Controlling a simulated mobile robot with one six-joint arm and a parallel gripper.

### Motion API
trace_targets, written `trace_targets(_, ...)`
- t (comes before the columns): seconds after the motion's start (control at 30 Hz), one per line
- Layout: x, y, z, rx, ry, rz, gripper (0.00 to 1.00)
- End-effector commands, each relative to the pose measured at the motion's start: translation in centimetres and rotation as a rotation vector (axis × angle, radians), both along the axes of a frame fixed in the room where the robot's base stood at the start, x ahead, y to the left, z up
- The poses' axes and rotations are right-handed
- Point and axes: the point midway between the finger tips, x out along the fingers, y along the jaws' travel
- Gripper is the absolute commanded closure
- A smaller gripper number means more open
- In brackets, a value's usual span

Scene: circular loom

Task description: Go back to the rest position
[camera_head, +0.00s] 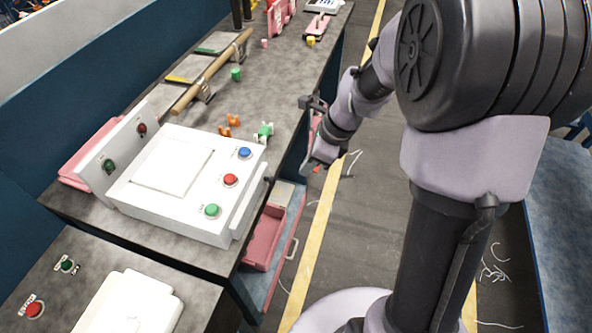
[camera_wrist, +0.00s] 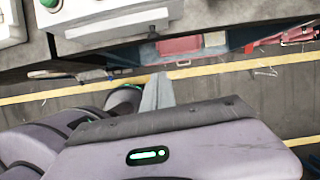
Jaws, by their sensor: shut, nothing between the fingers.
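My gripper (camera_wrist: 157,92) is shut and empty in the wrist view, its grey fingers together. In the head view my arm is folded beside the grey workbench (camera_head: 240,105), with its wrist end just off the bench's right edge, over the aisle. The fingers are hard to make out there. The wrist view shows the floor with yellow lines beyond the fingers and the bench edge along the top.
A white control box (camera_head: 185,180) with blue, red and green buttons stands on the bench. A pink bin (camera_head: 265,237) sits below the bench edge. Loose threads (camera_head: 354,162) lie on the open aisle floor.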

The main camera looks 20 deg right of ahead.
Motion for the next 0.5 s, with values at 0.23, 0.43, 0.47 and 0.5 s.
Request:
trace_targets(0.23,-0.6,-1.0,2.8,0.000,0.002,-0.001,1.00)
trace_targets(0.43,-2.0,0.3,5.1,-0.059,-0.084,0.161,1.00)
trace_targets(0.47,-3.0,1.0,6.3,-0.094,-0.131,0.253,1.00)
trace_targets(0.5,-4.7,2.1,8.0,-0.153,-0.205,0.403,1.00)
